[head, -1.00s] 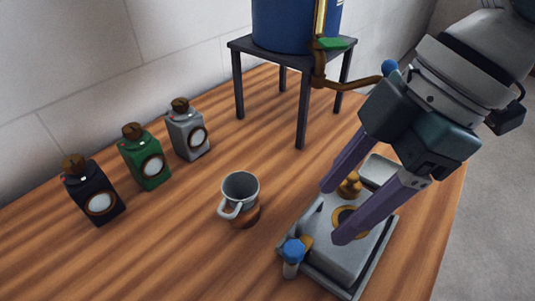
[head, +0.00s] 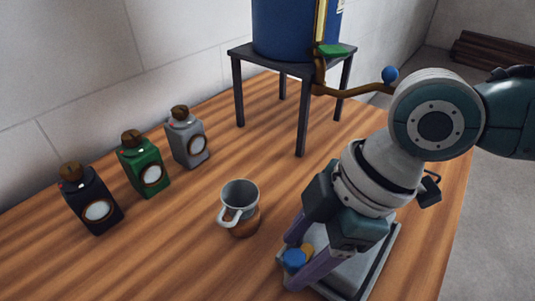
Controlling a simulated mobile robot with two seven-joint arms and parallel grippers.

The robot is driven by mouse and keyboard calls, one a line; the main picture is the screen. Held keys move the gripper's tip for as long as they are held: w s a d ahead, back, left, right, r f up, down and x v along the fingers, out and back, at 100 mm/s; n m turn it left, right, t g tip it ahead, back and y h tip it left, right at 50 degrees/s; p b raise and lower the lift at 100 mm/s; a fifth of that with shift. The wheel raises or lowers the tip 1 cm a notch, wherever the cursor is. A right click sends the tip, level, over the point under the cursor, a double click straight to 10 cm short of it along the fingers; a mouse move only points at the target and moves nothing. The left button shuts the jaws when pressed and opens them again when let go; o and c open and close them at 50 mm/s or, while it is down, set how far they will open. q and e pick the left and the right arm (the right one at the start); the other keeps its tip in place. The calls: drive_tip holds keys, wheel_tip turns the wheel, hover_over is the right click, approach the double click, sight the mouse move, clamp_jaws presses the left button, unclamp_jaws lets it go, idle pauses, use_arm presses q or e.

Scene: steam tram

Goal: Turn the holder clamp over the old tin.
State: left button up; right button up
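A grey holder (head: 377,262) stands at the front right of the wooden table, with a grey block-like body on it, perhaps the old tin, mostly hidden under my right arm. A blue knob (head: 293,259), apparently the clamp's handle, is at the holder's near left corner. My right gripper (head: 291,262) points down there, its two purple fingers spread on either side of the knob. A gap seems to show between knob and fingers; contact cannot be told. A brass-coloured part (head: 307,251) shows just behind the knob. My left gripper is out of view.
Black (head: 92,200), green (head: 144,165) and grey (head: 187,138) canisters stand along the wall. A dark stand (head: 303,115) bears a blue tank (head: 285,28) with a brass pipe (head: 350,91).

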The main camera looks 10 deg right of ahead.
clamp_jaws()
idle(0.4)
drive_tip(key=shift+n, duration=0.4)
drive_tip(key=shift+o, duration=0.3)
unclamp_jaws()
drive_tip(key=shift+r, duration=0.1)
drive_tip(key=v, duration=0.9)
drive_tip(key=shift+w+d+r, duration=0.15)
drive_tip(key=shift+d+r, duration=0.05)
drive_tip(key=shift+r, duration=0.2)
